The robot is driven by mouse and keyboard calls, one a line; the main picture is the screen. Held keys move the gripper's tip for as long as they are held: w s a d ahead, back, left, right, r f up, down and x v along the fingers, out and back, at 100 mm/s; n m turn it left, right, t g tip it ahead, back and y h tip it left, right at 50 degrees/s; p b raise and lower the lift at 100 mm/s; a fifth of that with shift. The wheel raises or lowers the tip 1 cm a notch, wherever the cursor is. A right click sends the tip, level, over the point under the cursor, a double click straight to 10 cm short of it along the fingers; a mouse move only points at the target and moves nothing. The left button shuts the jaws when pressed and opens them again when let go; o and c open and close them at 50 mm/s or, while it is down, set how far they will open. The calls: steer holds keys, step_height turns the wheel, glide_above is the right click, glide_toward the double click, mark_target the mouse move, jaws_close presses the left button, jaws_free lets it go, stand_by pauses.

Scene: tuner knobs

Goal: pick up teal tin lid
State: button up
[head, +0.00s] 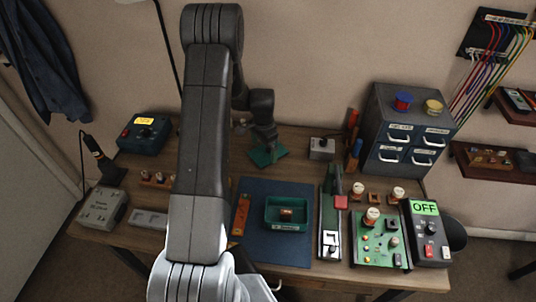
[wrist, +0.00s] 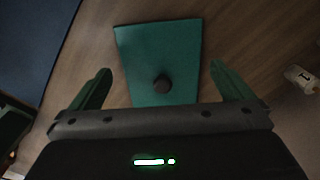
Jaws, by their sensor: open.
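My gripper (wrist: 160,82) is open, with one green finger on each side of the lid's near part.
A blue mat (head: 262,190) holds a teal tin (head: 286,228) with something brown in it. A small grey box (head: 321,148) stands right of the lid, and a drawer cabinet (head: 376,120) farther right. The wall is close behind. Bare wood surrounds the lid.

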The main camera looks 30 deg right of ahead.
step_height(320, 180, down, 2)
steer(key=shift+r, duration=0.1)
steer(key=c, duration=0.8)
